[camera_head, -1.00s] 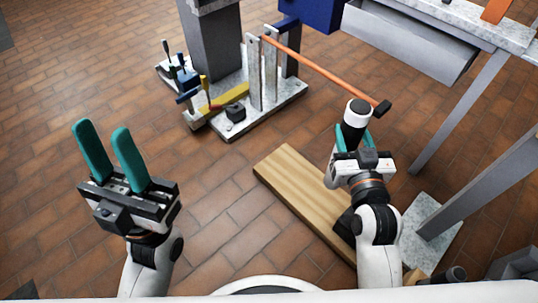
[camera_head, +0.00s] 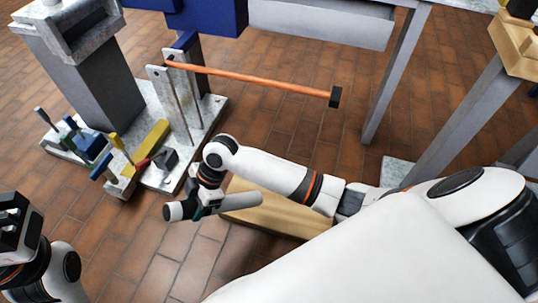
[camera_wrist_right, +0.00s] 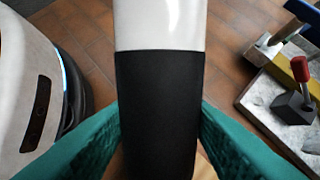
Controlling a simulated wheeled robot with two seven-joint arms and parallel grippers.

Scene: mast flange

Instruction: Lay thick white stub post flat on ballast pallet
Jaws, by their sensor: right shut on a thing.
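In the right wrist view the teal fingers (camera_wrist_right: 160,140) press on both sides of the post's black band (camera_wrist_right: 158,90). A pale wooden slab (camera_head: 275,217), which looks like the ballast pallet, lies on the floor beyond and right of the post, partly hidden by my right arm. Whether the post touches it cannot be told.
A grey stone base (camera_head: 160,180) with a mast (camera_head: 85,75), upright plates and coloured clamps stands left of the slab. An orange-handled bar (camera_head: 260,80) sticks out to the right from the plates. A grey table leg (camera_head: 395,75) stands behind. Brick floor is open at lower left.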

